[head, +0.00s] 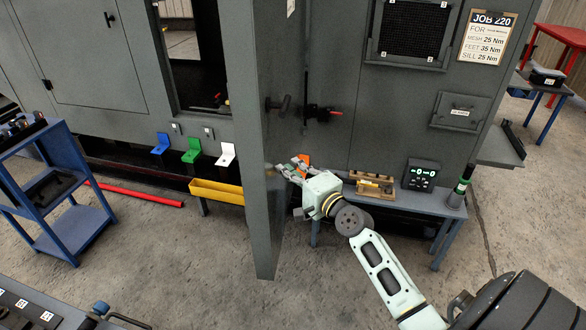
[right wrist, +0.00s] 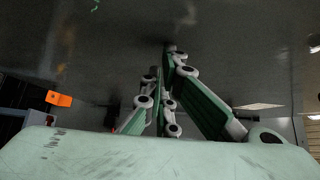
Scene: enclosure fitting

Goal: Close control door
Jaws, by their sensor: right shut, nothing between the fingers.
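The control door (head: 254,200) is a tall dark grey panel standing open, jutting out from the enclosure and seen almost edge-on. A dark handle (head: 280,104) shows at its right side. My right gripper (head: 288,170) is shut and empty at the right side of the door, at lower height than the handle. In the right wrist view the closed fingers (right wrist: 165,95) are close to a dark grey surface (right wrist: 90,40); I cannot tell whether they touch it. My left gripper is not in view.
An opening (head: 195,60) lies left of the door, with blue, green and white brackets (head: 193,150) and a yellow tray (head: 217,191) below. A low blue bench (head: 440,208) stands right of my gripper. A blue cart (head: 75,228) and red bar (head: 140,195) are left. Floor before the door is clear.

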